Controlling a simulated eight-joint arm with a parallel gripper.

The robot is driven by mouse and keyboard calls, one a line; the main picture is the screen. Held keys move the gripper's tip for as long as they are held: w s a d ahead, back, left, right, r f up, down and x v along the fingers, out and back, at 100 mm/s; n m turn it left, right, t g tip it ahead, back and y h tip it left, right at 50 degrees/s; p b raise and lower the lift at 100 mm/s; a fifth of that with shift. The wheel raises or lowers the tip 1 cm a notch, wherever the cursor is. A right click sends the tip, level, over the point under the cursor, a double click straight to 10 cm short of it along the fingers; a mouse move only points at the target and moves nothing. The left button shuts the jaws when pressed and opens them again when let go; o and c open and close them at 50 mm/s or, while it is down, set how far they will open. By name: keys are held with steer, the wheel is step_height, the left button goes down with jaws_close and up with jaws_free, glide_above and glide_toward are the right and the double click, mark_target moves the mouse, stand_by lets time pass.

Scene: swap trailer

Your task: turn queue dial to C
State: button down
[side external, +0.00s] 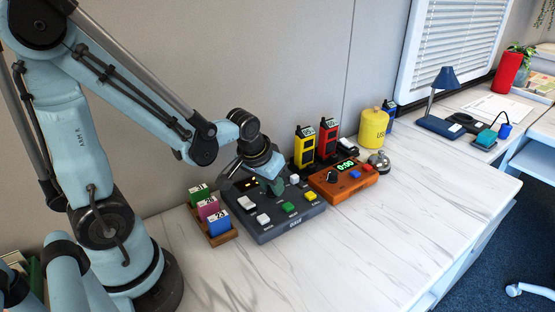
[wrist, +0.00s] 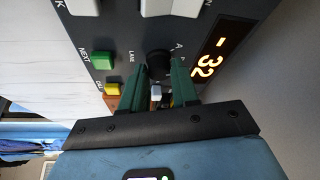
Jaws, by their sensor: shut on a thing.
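The queue dial (wrist: 158,60) is a round black knob on a dark grey console (side external: 290,228). In the wrist view the letter A is printed beside it, with the word LANE on its other side; the other position letters are hidden or too small to read. My gripper (wrist: 157,80) has its two green fingers on either side of the knob, shut on it. In the side external view my gripper (side external: 277,187) reaches down onto the console and hides the dial. I cannot tell which letter the dial points at.
A wooden ticket holder (side external: 222,239) stands left. An orange timer (side external: 345,187), yellow and red handsets, a bell (side external: 379,161) and a yellow canister (side external: 374,128) stand right.

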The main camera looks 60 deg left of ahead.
steer(key=m+h, duration=0.1)
steer(key=m, duration=0.3)
steer(key=shift+a+m+h, duration=0.2)
steer(key=shift+m+h, duration=0.1)
steer(key=shift+h, duration=0.1)
steer(key=shift+m+h, duration=0.7)
steer(key=shift+m, duration=1.2)
steer(key=c, duration=0.9)
jaws_free()
steer(key=shift+r, duration=0.1)
steer(key=shift+v, duration=5.95)
